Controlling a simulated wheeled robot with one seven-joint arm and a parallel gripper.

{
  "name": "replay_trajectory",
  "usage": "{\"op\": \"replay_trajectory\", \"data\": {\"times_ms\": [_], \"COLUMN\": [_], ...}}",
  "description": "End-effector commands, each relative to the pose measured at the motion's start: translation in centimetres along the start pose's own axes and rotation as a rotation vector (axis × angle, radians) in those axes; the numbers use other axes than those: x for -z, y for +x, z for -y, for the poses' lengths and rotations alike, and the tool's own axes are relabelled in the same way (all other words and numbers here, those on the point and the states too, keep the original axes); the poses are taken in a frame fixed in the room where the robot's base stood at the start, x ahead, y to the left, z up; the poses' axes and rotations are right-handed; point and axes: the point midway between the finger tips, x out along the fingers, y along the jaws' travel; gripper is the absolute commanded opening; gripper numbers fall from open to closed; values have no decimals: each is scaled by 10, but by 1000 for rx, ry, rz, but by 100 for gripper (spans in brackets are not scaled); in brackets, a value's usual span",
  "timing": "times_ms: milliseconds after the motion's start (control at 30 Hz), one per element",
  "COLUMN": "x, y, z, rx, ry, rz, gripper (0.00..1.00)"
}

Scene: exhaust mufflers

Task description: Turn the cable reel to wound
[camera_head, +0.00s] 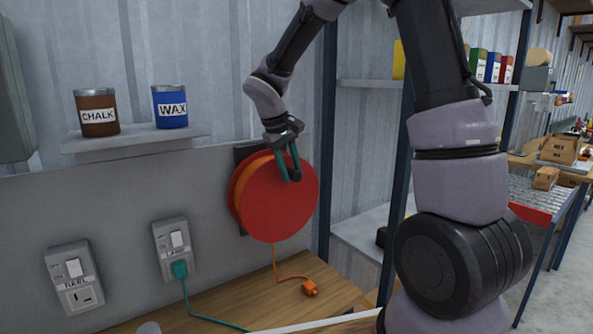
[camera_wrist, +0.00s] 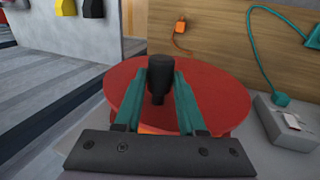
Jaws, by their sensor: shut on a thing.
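The cable reel (camera_head: 277,204) is a red disc with orange cable wound behind its face, mounted on the grey wall panel. An orange cable with an orange plug (camera_head: 310,288) hangs from it onto the wooden bench. In the wrist view the red reel face (camera_wrist: 215,97) fills the middle, with a black crank knob (camera_wrist: 161,75) standing out from it. My gripper (camera_head: 290,172) is at the upper part of the reel face. In the wrist view my gripper's teal fingers (camera_wrist: 160,90) are closed on both sides of the knob. The orange plug also shows in the wrist view (camera_wrist: 180,24).
A socket labelled REEL (camera_head: 74,277) and another socket with a teal plug (camera_head: 180,269) are on the panel left of the reel. Chalk (camera_head: 97,112) and wax (camera_head: 170,106) tins stand on a small shelf (camera_head: 136,142). A dark shelf post (camera_head: 327,140) stands close right of the reel.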

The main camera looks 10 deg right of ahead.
Motion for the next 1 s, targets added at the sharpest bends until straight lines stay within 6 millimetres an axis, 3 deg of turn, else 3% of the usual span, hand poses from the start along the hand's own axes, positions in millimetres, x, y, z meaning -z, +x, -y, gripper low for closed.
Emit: {"op": "replay_trajectory", "data": {"times_ms": [433, 1000], "x": [-1, -1], "y": [-4, 12], "z": [48, 94], "rx": [6, 7], "ry": [-5, -2], "rz": [4, 3], "gripper": [0, 0]}}
